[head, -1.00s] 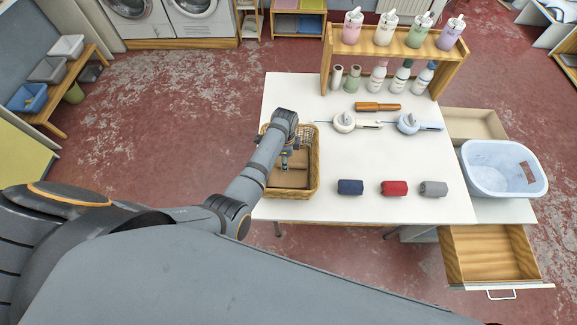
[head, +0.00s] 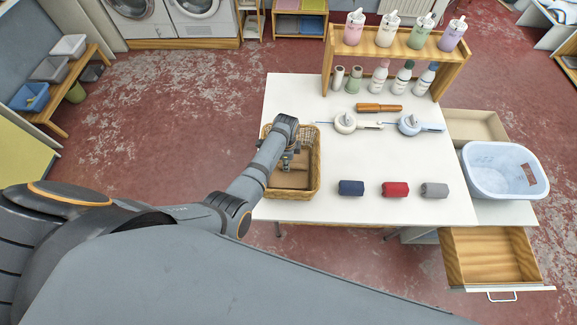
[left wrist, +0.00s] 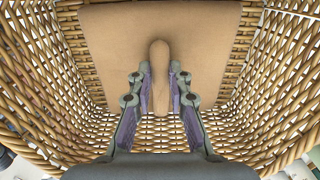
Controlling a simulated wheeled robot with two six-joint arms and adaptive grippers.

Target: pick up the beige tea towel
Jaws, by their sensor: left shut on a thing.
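The beige tea towel (head: 289,180) lies in the wicker basket (head: 306,186) at the left of the white table. My left gripper (head: 289,162) reaches down into the basket over it. In the left wrist view the towel (left wrist: 205,45) is a smooth beige sheet with a raised, rounded fold between the fingers. The left gripper (left wrist: 160,82) is shut on that fold. The arm hides part of the basket and towel in the head view. My right gripper is not in view.
Wicker walls surround the left gripper. Rolled blue (head: 351,188), red (head: 395,189) and grey (head: 434,190) cloths lie to the right. A light-blue tub (head: 485,190) and open drawer (head: 490,255) are at the right.

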